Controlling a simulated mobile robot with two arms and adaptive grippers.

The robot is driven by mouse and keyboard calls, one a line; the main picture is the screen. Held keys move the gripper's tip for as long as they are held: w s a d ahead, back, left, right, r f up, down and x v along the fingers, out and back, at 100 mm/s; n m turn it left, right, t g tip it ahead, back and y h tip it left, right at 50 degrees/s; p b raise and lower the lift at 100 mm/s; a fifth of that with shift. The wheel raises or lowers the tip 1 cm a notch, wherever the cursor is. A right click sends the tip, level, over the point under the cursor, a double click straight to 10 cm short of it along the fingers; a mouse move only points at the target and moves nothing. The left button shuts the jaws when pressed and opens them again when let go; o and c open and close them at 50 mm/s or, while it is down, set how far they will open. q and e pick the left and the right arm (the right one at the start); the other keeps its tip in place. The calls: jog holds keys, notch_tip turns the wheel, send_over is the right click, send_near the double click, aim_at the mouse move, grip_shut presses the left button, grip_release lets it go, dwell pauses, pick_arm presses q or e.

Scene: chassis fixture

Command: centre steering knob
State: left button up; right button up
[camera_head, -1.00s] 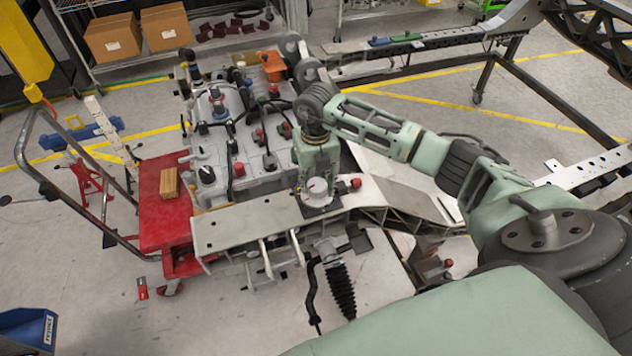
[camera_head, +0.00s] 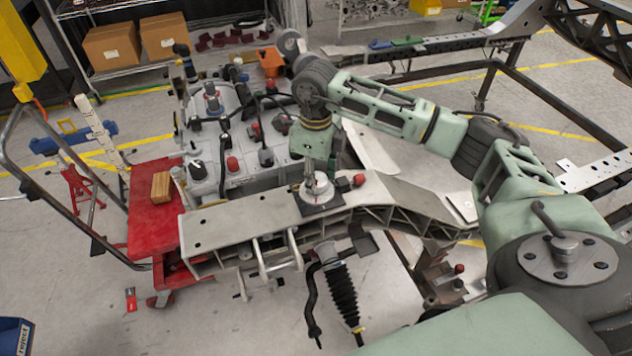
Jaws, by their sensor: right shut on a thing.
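The steering knob (camera_head: 318,189) is a round white dial on a dark square base. It sits on top of the pale metal chassis beam (camera_head: 235,222), near the beam's middle. My right gripper (camera_head: 311,181) reaches down from above, its narrow grey fingers shut on the knob's upper part. The fingers hide part of the dial, and I cannot read where the knob points. My left gripper is not in view.
A red cart (camera_head: 150,222) with a wooden block (camera_head: 161,187) stands at left. A grey drive unit with several red and black caps (camera_head: 232,164) lies behind the beam. A red cap (camera_head: 359,180) sits just right of the knob. A steering rod with black bellows (camera_head: 342,292) hangs in front.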

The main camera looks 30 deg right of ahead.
jog(key=shift+s+a+n+b, duration=0.1)
jog(key=shift+n+b, duration=1.3)
jog(key=shift+n, duration=0.8)
jog(key=o, duration=1.1)
jog(key=shift+r, duration=0.2)
notch_tip(320, 180, up, 12)
jog(key=shift+f, duration=0.15)
